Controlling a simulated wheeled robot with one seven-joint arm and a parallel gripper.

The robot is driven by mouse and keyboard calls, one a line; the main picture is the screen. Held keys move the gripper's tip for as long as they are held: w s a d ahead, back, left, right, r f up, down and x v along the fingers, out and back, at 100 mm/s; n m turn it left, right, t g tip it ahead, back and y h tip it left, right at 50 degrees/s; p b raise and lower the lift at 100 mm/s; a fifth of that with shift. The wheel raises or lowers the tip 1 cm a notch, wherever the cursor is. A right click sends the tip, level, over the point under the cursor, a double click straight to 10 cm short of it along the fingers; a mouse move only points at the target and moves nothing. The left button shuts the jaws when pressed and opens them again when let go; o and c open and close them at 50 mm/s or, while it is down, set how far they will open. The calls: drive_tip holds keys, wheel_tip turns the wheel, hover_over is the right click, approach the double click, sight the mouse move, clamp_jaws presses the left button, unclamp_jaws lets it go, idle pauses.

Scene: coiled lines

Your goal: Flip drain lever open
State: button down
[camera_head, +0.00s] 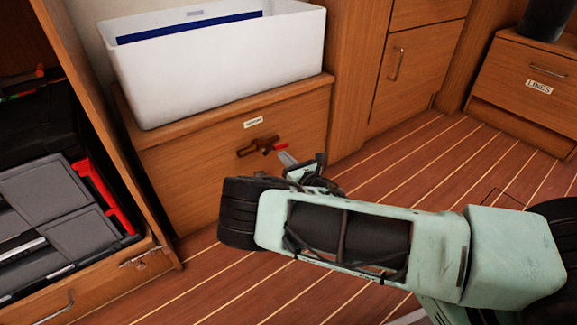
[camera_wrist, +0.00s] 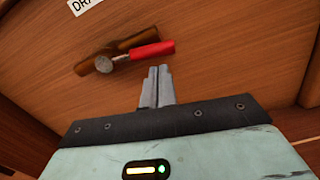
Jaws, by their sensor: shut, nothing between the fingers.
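The drain lever (camera_head: 275,148) has a red grip and sits on a brown valve fitting (camera_head: 256,147) on the front of a wooden cabinet. In the wrist view the red lever (camera_wrist: 152,50) points right from a round metal pivot (camera_wrist: 104,64), lying nearly in line with the brown fitting (camera_wrist: 128,43). My gripper (camera_wrist: 158,70) is shut and empty, its fingertips just below the red grip; a small gap shows in the picture. In the head view my gripper (camera_head: 287,157) is just right of and below the lever, partly hidden behind my wrist.
A white bin (camera_head: 220,75) stands on the wooden cabinet (camera_head: 190,180), above a small label. An open drawer with grey cases (camera_head: 60,205) is at the left. The plank floor (camera_head: 440,160) is clear at the right, before more cabinets.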

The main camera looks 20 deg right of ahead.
drive_tip(key=shift+r, duration=0.2)
drive_tip(key=shift+w+d+r+n+p, duration=0.15)
drive_tip(key=shift+r+n+p, duration=0.15)
drive_tip(key=shift+r+n, duration=0.3)
drive_tip(key=shift+w+d+r+n+p, duration=0.1)
drive_tip(key=shift+r+n+p, duration=0.2)
drive_tip(key=shift+r+n, duration=0.25)
